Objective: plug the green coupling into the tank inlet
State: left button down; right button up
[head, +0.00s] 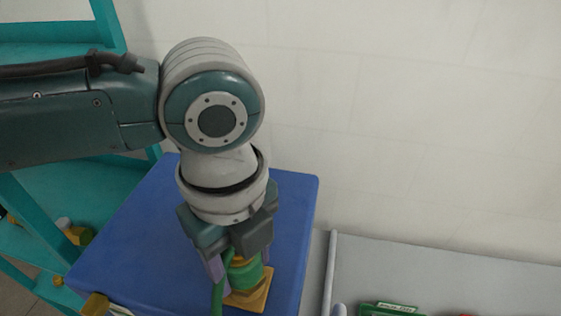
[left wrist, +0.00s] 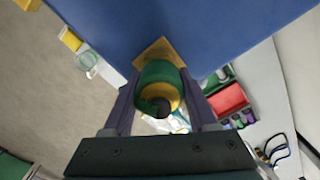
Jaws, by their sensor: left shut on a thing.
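My left gripper (head: 240,268) points down over the blue tank (head: 145,225) and is shut on the green coupling (head: 243,273). A green hose (head: 217,296) hangs beside the coupling. A yellow square plate (head: 257,296), seemingly the tank inlet's, lies on the blue top just below the coupling. In the left wrist view, the coupling (left wrist: 158,73), with a yellow ring and dark end, sits between the two fingers of my left gripper (left wrist: 160,88). The yellow plate (left wrist: 157,48) shows behind it. The coupling hides the inlet's opening, so I cannot tell whether it is seated. My right gripper is out of view.
A teal frame (head: 110,185) with small yellow parts stands at the left. A grey bench (head: 440,270) at the right holds a green box (head: 390,309). A yellow fitting (head: 95,304) is at the tank's front left edge. A pale wall is behind.

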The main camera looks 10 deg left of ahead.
pick_arm(q)
jog(key=shift+c, duration=0.6)
grip_release()
notch_tip(320, 180, up, 10)
jog(key=b, duration=0.2)
jog(key=shift+b, duration=0.35)
jog(key=s+d+r+n+t+h+p, duration=0.2)
jog(key=s+d+n+h+p, duration=0.3)
jog(key=n, duration=0.3)
jog(key=s+a+n+t+y+p, duration=0.1)
jog(key=s+a+n+y+p, duration=0.3)
jog(key=a+n, duration=0.9)
jog(key=s+n+p, duration=0.1)
jog(key=s, duration=0.2)
jog(key=shift+s+a+t+y, duration=0.15)
jog(key=shift+s+t+y, duration=0.15)
jog(key=shift+y, duration=0.1)
